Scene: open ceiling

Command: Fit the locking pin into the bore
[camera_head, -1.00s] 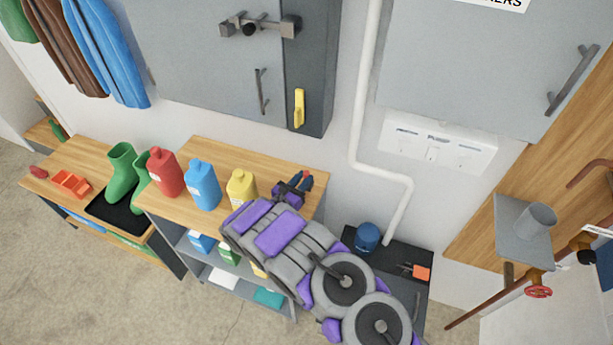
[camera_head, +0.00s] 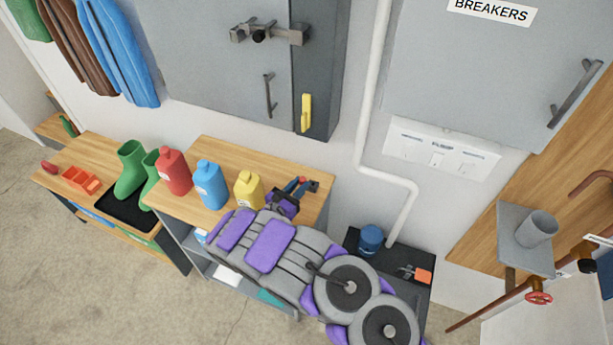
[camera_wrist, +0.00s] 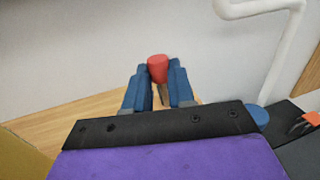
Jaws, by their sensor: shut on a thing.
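The locking pin appears as a red-capped piece (camera_wrist: 157,68) with a thin shaft below it, between my blue fingers in the wrist view. My gripper (camera_wrist: 158,85) is shut on it. In the head view my gripper (camera_head: 299,186) is over the right end of the wooden shelf top, right of the yellow bottle. The pin is mostly hidden there. A dark metal latch (camera_head: 282,34) with a round black part is on the grey cabinet door, well above my gripper. I cannot make out the bore itself.
The shelf unit (camera_head: 215,150) carries red (camera_head: 173,172), blue (camera_head: 210,186) and yellow (camera_head: 248,190) bottles. A yellow handle (camera_head: 306,112) is on the cabinet side. A white pipe (camera_head: 366,110) runs down the wall. A blue canister (camera_head: 370,238) stands on the low dark surface.

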